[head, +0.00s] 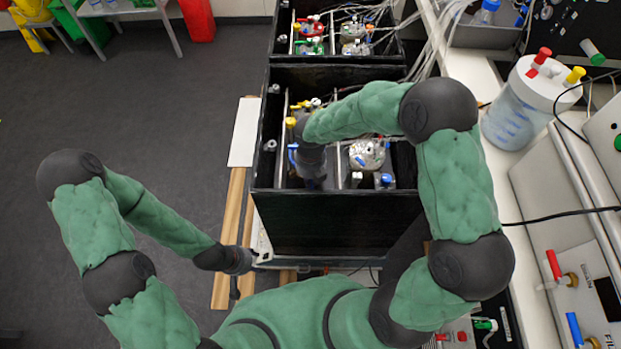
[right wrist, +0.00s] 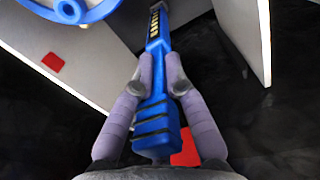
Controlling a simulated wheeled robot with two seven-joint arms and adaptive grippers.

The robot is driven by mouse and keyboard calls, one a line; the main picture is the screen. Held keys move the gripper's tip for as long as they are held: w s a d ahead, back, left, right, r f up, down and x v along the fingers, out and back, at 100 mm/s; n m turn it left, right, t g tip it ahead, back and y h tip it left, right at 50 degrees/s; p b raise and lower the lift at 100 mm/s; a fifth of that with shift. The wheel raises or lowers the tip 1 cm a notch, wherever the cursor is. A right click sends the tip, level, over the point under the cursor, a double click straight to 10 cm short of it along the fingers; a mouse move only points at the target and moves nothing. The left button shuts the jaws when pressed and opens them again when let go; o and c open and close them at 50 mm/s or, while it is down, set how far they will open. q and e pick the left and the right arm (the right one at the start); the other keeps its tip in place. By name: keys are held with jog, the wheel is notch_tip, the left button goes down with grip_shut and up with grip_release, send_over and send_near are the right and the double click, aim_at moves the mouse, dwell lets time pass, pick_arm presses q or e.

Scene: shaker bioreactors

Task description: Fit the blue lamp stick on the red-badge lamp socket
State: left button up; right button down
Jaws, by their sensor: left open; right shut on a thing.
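The blue lamp stick (right wrist: 158,90) has black ribs at its near end and a strip of pale squares at its far end. My right gripper (right wrist: 160,78) is shut on it, one finger on each side. A red badge (right wrist: 52,62) lies on a pale panel at the upper left. Another red patch (right wrist: 184,152) shows beside the near end of the stick. I cannot make out the lamp socket. In the head view my right gripper (head: 313,180) reaches down into the black box. My left gripper (head: 240,264) is open, low beside the box.
The black shaker box (head: 325,222) has dark walls around the right gripper. Vessels with coloured caps (head: 367,155) stand in it. A blue ring (right wrist: 75,10) and a white panel (right wrist: 243,35) flank the stick. The floor at left (head: 130,110) is free.

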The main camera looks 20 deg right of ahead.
jog(key=shift+f, duration=1.4)
dwell(1.7)
jog(key=c, duration=1.2)
grip_release()
notch_tip(320, 180, up, 12)
